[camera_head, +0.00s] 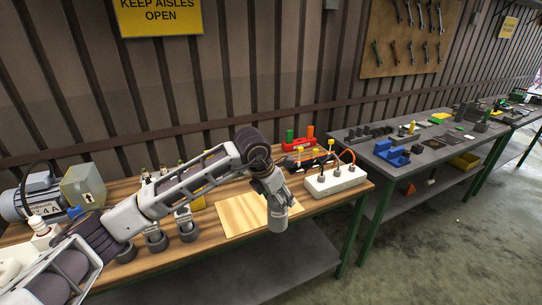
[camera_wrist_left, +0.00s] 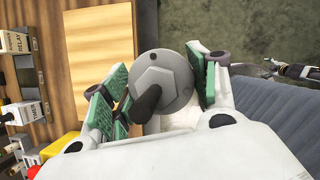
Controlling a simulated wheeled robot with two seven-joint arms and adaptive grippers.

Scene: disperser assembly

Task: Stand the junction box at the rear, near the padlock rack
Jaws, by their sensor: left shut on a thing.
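My left gripper (camera_head: 277,200) hangs over the front edge of the wooden bench, right of the pale board. In the left wrist view its green-padded fingers (camera_wrist_left: 157,90) are shut on a grey round part (camera_wrist_left: 165,72) with a faceted top and a short black stub. This part, which looks like the junction box, shows in the head view as a grey cylinder (camera_head: 278,221), roughly upright below the gripper. A rack with red and green blocks (camera_head: 298,140) stands at the bench's rear; it may be the padlock rack. My right gripper is not in view.
The pale board (camera_head: 238,213) lies bare beside the gripper. A white socket block (camera_head: 335,180) with cables stands to the right. Several labelled grey units (camera_head: 186,226) stand left of the board. A motor (camera_head: 38,197) and a box (camera_head: 84,187) stand at the far left.

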